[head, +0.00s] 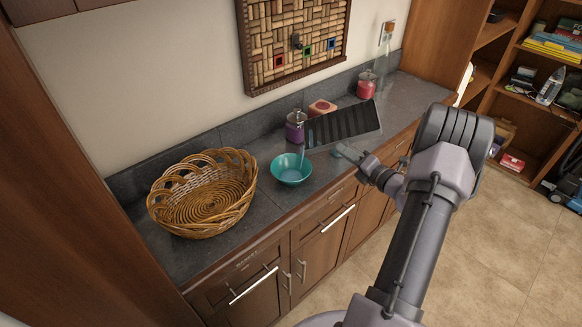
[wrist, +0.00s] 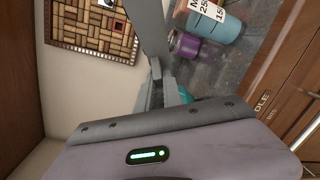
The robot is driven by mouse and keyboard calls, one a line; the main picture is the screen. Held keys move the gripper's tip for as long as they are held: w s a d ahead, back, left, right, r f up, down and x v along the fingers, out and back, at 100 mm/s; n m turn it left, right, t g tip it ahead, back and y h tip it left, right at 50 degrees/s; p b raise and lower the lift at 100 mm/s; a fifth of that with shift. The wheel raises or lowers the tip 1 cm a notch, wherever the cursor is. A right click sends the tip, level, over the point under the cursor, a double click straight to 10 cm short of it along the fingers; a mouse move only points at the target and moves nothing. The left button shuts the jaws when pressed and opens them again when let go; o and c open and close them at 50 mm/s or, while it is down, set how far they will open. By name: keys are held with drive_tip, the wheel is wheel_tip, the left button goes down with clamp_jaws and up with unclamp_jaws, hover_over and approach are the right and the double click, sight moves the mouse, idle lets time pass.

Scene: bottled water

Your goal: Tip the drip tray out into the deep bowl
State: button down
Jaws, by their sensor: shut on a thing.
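The drip tray (head: 343,125) is a dark, ribbed rectangular plate. In the head view it looks tilted, with its ribbed face toward the camera, above the counter. My gripper (head: 346,150) is shut on its near edge. In the wrist view the fingers (wrist: 165,90) close near a plain grey plate (wrist: 148,28), seemingly the tray. The deep bowl (head: 291,169) is teal and stands upright on the counter, left of the gripper and below the tray's left end. A teal patch of it shows behind the fingers in the wrist view (wrist: 185,96). I cannot tell any liquid.
A purple jar (head: 295,127) stands behind the bowl. A blue cup with a white label (wrist: 228,24) shows in the wrist view. A wicker basket (head: 203,192) fills the left counter. A red box (head: 321,107) and red jar (head: 366,85) stand behind the tray.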

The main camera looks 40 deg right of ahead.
drive_tip(key=shift+w+a+r+n, duration=0.15)
drive_tip(key=shift+a+r+n, duration=0.4)
drive_tip(key=shift+a, duration=0.2)
idle(0.3)
drive_tip(key=shift+w+a+f+n+b, duration=0.1)
drive_tip(key=shift+a+f+n+b, duration=0.15)
drive_tip(key=shift+a+n+b, duration=0.65)
idle(0.5)
drive_tip(key=shift+w+a+r+n+g+h+b, duration=0.1)
drive_tip(key=shift+a+r+n+g+h+b, duration=0.2)
drive_tip(key=shift+r+n+b, duration=0.3)
drive_tip(key=shift+w+a+r+n+g+h+b, duration=0.1)
drive_tip(key=shift+a+r+n+h+b, duration=0.2)
drive_tip(key=shift+n+b, duration=0.35)
idle(1.2)
drive_tip(key=shift+w+a+r+n+b, duration=0.15)
drive_tip(key=shift+a+r+n+b, duration=0.3)
drive_tip(key=shift+a+n+b, duration=0.35)
idle(0.8)
drive_tip(key=shift+w+a+f+n+h+b, duration=0.15)
drive_tip(key=shift+a+n+b, duration=0.1)
drive_tip(key=shift+a+b, duration=0.3)
drive_tip(key=shift+a+f+n+h+b, duration=0.1)
drive_tip(key=shift+a+f+n+b, duration=0.1)
drive_tip(key=shift+a+n+b, duration=0.25)
drive_tip(key=shift+w+a+f+n+h+b, duration=0.1)
drive_tip(key=shift+a+f+h+b, duration=0.05)
drive_tip(key=shift+a+b, duration=0.4)
